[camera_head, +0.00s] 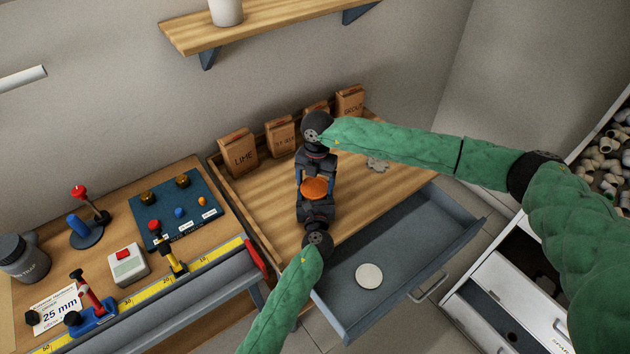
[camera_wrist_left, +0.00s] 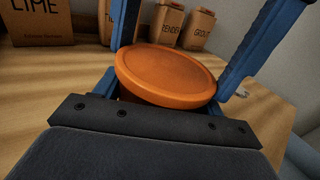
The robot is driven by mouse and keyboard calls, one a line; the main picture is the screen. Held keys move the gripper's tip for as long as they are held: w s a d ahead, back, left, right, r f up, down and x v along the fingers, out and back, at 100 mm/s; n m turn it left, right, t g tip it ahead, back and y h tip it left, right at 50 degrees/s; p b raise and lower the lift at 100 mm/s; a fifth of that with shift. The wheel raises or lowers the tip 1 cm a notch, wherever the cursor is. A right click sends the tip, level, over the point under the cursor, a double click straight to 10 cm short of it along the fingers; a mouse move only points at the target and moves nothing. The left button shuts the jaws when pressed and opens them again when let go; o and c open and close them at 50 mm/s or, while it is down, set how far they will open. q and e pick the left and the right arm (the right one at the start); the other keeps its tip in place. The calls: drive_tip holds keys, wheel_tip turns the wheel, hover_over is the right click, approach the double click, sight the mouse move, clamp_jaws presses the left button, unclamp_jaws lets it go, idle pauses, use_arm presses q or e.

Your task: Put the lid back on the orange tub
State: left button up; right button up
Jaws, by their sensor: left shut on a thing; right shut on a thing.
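The orange tub (camera_head: 314,189) is between my two grippers over the wooden worktop. Its round orange lid (camera_wrist_left: 166,75) shows in the left wrist view as a shallow rimmed disc, slightly tilted. A little darker orange shows under the lid's left edge; whether the lid is seated is hidden. My left gripper (camera_head: 315,199) comes from the front and is shut on the tub, with blue fingers on both sides. My right gripper (camera_head: 314,178) comes from the back and faces it, shut on the lid as far as I can tell. Fingers hide the contacts.
Packets, including a LIME one (camera_head: 238,152), line the worktop's back. An open grey drawer (camera_head: 405,262) below holds a pale round disc (camera_head: 368,276). A tool bench (camera_head: 215,285) stands at left. A wall shelf (camera_head: 270,28) hangs above. Worktop right of my grippers is mostly clear.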

drive_tip(key=shift+f, duration=0.25)
drive_tip(key=o, duration=1)
drive_tip(key=r, duration=0.4)
drive_tip(key=w+r, duration=0.1)
drive_tip(key=r, duration=0.7)
drive_tip(key=shift+w+d, duration=0.15)
drive_tip(key=shift+d, duration=0.1)
use_arm(q)
drive_tip(key=o, duration=1.4)
drive_tip(key=shift+o, duration=0.2)
use_arm(e)
drive_tip(key=shift+f, duration=0.1)
